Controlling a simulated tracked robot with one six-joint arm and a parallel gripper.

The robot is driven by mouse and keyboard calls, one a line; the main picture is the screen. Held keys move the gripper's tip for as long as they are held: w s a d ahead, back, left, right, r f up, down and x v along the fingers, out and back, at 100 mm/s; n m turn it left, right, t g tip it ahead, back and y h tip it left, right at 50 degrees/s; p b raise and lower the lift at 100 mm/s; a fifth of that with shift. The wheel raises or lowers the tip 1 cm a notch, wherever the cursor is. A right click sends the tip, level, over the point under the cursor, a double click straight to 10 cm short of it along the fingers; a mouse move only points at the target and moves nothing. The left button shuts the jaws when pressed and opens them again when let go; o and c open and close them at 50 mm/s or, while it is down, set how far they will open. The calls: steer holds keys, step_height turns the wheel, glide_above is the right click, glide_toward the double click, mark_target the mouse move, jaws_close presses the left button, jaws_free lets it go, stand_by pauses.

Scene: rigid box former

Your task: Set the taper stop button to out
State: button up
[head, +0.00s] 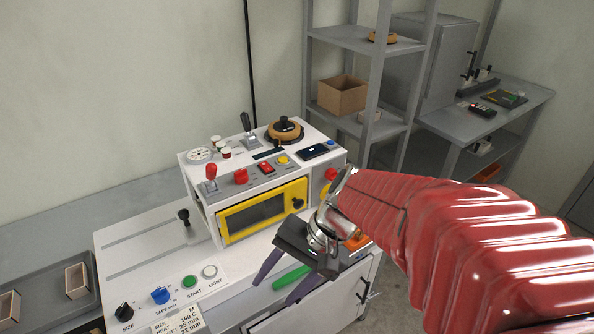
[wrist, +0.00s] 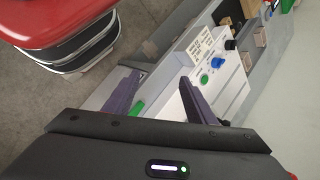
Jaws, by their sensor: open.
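My gripper (head: 273,293) is open and empty, its two purple fingers pointing down over the front of the white machine. In the wrist view the spread fingers (wrist: 158,78) reach toward the front panel. A red mushroom button (head: 331,174) on yellow stands at the machine's right edge, close to my arm. Another red button (head: 240,176) is on the top panel. A blue knob (head: 160,295) labelled "TAPE…" sits front left, beside a green START button (head: 190,282); both are apart from my gripper.
A yellow-framed window (head: 264,210) fills the machine's front. A green bar (head: 290,278) lies near my fingers, partly hidden. An orange piece (head: 358,242) shows behind my wrist. A red-knobbed lever (head: 211,171) and a black lever (head: 247,124) stand up on top.

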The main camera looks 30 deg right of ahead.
steer(key=w+d+f+m+t+y, duration=0.3)
steer(key=w+d+m+t+y, duration=0.2)
steer(key=w+d+m+t, duration=0.6)
steer(key=d+f+m+t+h, duration=0.2)
steer(key=d+f+m+h, duration=0.1)
steer(key=d+m, duration=0.4)
steer(key=s+d+f+m+t+h, duration=0.1)
steer(key=d+f+m+t+h, duration=0.2)
steer(key=d, duration=1)
steer(key=m+h, duration=0.2)
steer(key=m, duration=0.3)
steer(key=shift+s+f, duration=0.3)
steer(key=shift+f, duration=0.1)
steer(key=shift+w, duration=0.1)
steer(key=w, duration=0.4)
steer(key=w+a, duration=0.1)
steer(key=w, duration=0.4)
steer(key=w+a, duration=0.1)
steer(key=w, duration=0.3)
steer(key=shift+w, duration=0.3)
steer(key=shift+c, duration=0.6)
